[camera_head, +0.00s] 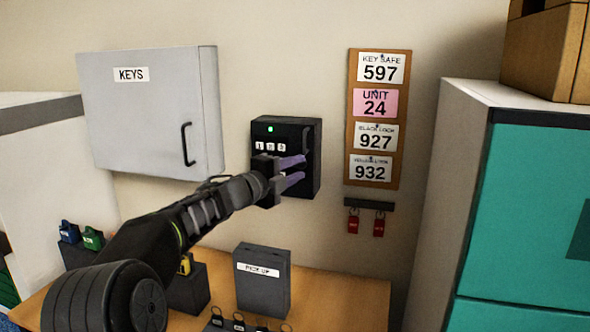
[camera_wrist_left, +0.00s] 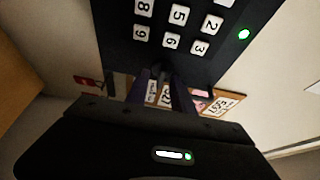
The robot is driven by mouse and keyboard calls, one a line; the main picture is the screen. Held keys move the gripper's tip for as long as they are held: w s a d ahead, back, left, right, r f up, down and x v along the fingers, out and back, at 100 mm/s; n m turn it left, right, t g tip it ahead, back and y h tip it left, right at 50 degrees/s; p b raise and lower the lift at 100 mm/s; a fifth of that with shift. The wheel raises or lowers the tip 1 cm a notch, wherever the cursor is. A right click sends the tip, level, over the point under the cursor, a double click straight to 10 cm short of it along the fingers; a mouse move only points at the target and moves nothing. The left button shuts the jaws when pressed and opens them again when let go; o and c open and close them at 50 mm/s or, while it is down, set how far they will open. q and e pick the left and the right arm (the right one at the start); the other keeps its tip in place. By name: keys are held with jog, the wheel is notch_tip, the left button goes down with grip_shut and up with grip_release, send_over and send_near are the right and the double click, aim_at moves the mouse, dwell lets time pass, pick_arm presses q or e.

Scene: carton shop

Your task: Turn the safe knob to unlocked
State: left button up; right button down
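The key safe (camera_head: 312,140) is a black box on the wall with a lit green light and white number keys. It also fills the top of the left wrist view (camera_wrist_left: 115,45), where its green light shows at the right. My left gripper (camera_head: 296,171) is in front of the lower part of the safe, its two purple fingers apart. In the left wrist view the fingers (camera_wrist_left: 160,90) also stand apart, with number cards visible between them. The knob is not clearly visible; a dark shape near the fingertips may be it. My right gripper is not in view.
A grey KEYS cabinet (camera_head: 150,115) hangs left of the safe. A board of number cards (camera_head: 350,120) and red padlocks (camera_head: 378,226) hang to its right. Below are a wooden table (camera_head: 340,300) and a PICK UP box (camera_head: 262,285). A teal cabinet (camera_head: 530,200) stands at the right.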

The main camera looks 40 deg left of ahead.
pick_arm(q)
jog(key=s+b, duration=0.1)
jog(key=s, duration=0.7)
jog(key=shift+a+b, duration=0.2)
jog(key=shift+b, duration=0.1)
jog(key=shift+w, duration=0.1)
